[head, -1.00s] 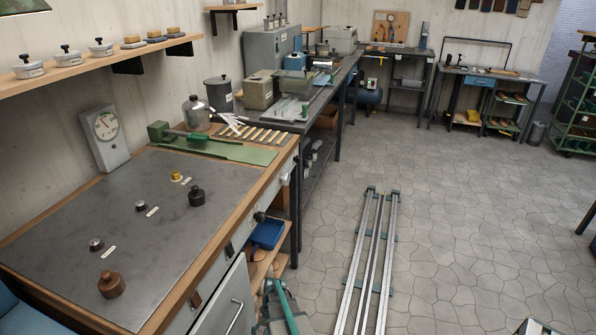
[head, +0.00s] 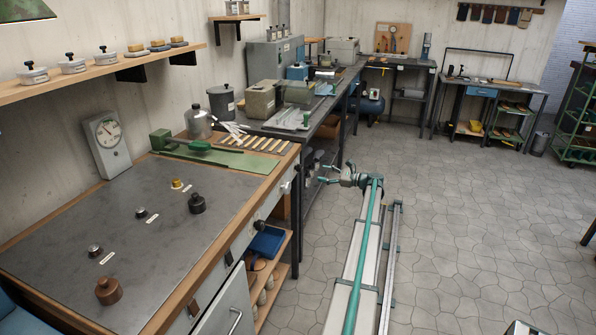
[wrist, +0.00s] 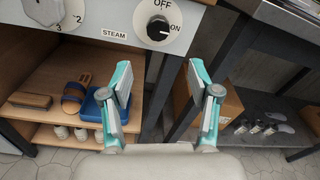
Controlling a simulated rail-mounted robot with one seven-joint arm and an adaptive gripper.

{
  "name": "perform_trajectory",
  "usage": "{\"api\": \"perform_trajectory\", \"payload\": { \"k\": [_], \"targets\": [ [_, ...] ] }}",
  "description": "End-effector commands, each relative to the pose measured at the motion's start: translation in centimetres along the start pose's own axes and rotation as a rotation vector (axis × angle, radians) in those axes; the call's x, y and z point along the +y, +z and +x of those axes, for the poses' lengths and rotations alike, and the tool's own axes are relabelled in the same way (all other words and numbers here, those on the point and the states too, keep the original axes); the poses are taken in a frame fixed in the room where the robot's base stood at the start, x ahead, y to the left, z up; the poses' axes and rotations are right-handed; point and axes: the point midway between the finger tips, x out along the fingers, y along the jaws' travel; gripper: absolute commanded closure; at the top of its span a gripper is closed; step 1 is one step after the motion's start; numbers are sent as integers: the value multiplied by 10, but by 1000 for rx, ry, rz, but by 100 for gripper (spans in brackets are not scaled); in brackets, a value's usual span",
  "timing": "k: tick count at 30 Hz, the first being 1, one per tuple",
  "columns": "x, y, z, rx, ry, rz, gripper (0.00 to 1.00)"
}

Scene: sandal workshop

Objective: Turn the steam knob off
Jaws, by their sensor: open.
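The steam knob (wrist: 158,28) is a black knob on a round white plate on the bench's front panel, at the top middle of the wrist view. OFF is printed above it and ON to its right. Its pale mark seems to point right, toward ON. A STEAM label (wrist: 115,34) is to its left. My gripper (wrist: 160,72) is open and empty, with teal fingers spread below the knob in the picture and apart from it. In the head view my gripper (head: 326,174) is over the aisle, right of the bench front.
A numbered grey knob (wrist: 43,10) is left of the steam knob. Below, an open shelf holds a blue tray (wrist: 92,106) and a brown sandal (wrist: 75,92). A dark bench (wrist: 276,48) stands to the right past a gap. The aisle floor (head: 470,220) is clear.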

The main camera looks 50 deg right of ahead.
Motion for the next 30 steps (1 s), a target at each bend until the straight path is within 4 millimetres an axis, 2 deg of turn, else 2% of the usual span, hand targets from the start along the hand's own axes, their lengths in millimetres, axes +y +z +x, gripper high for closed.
{"api": "perform_trajectory", "payload": {
  "k": [2,8,11,24,30],
  "targets": [
    [1,8,-1,-34,-5,72,39],
    [2,9,6,-34,2,139,39],
    [2,10,18,-34,3,139,39],
    [3,11,89,-32,4,136,39],
    [3,11,105,-32,2,136,39]
  ]
}}
